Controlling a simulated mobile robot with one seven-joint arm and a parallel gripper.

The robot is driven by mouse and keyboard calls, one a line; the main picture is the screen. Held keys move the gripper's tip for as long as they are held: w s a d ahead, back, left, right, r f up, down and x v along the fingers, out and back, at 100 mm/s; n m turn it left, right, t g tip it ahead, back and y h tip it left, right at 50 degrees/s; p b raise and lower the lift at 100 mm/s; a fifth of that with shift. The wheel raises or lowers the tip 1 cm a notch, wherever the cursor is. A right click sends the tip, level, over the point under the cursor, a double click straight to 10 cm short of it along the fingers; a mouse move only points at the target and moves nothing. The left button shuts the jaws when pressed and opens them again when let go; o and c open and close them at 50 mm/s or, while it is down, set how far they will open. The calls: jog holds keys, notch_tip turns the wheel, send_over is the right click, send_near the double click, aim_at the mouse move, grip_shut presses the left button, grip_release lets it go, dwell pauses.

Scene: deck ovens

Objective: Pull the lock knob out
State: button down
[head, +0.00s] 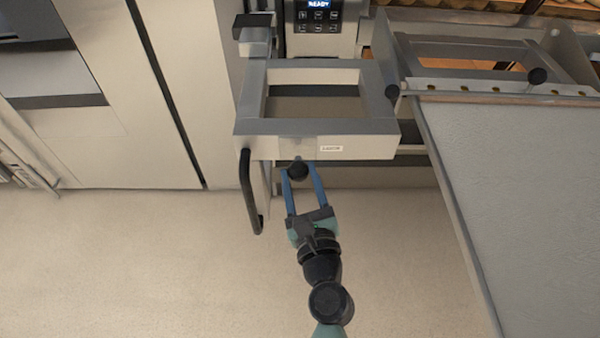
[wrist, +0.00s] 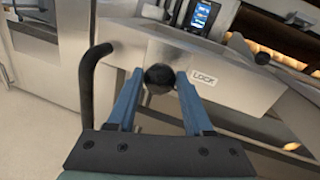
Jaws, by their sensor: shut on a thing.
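The lock knob (head: 298,170) is a round black ball on the front face of a grey metal frame (head: 315,127). In the wrist view the knob (wrist: 159,78) sits between the blue fingertips, with a white LOCK label (wrist: 203,79) to its right. My gripper (head: 301,174) reaches up from below, its two blue fingers on either side of the knob. In the wrist view my gripper (wrist: 159,82) is shut on the knob. How far the knob stands out from the face is hard to tell.
A black curved handle (head: 250,190) hangs left of the knob. Another black knob (head: 392,92) is on the frame's right side. A large grey board (head: 520,190) slopes down at the right. A lit control panel (head: 319,16) is behind. The floor (head: 150,260) at the left is clear.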

jog(key=shift+c, duration=1.6)
grip_release()
jog(key=shift+s, duration=0.1)
jog(key=s+d+b, duration=0.2)
jog(key=s, duration=1)
jog(key=shift+s+d, duration=0.25)
jog(key=shift+s, duration=0.1)
